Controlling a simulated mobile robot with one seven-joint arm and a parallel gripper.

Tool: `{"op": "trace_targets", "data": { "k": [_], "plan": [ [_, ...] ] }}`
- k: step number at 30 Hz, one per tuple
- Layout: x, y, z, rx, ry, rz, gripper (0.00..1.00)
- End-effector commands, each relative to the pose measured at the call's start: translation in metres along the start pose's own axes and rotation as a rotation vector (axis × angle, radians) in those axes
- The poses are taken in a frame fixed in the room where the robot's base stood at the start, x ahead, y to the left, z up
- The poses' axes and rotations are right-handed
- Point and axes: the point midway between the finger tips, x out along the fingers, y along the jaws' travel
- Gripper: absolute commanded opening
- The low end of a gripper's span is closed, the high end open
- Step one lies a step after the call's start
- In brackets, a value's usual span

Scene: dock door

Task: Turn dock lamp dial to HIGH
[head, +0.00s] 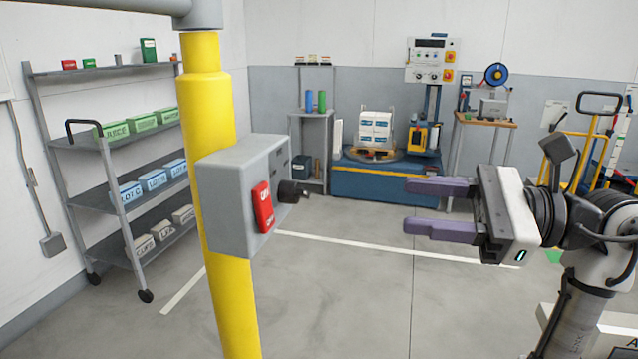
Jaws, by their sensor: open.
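A grey control box (226,196) is mounted on a yellow post (209,120) left of centre in the head view. A black knob (290,191), which looks like the dial, sticks out from the box's right-hand face. That face is seen at a steep angle, so I cannot read any markings or the knob's setting. A clear gap separates the fingertips from the knob.
A wheeled shelf cart (116,190) with labelled bins stands at the left wall. A blue wrapping machine (385,182) with stacked boxes stands at the back. A small table (490,121) and a yellow hand truck (585,150) are at the right. The floor between is clear.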

Motion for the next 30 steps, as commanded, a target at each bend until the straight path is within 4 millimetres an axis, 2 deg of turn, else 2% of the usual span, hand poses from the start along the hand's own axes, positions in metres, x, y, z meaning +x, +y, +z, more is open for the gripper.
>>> {"op": "trace_targets", "data": {
  "k": [5, 15, 21, 25, 30],
  "plan": [
    [0.012, 0.0, 0.001, -0.003, 0.005, -0.002, 0.48],
    [0.083, 0.0, 0.002, -0.002, 0.003, 0.001, 0.48],
    [0.117, 0.0, 0.002, 0.0, 0.003, 0.001, 0.48],
    [0.13, 0.0, 0.001, -0.001, 0.003, -0.001, 0.48],
    [0.136, 0.0, 0.0, 0.0, 0.004, -0.003, 0.48]
  ]
}}
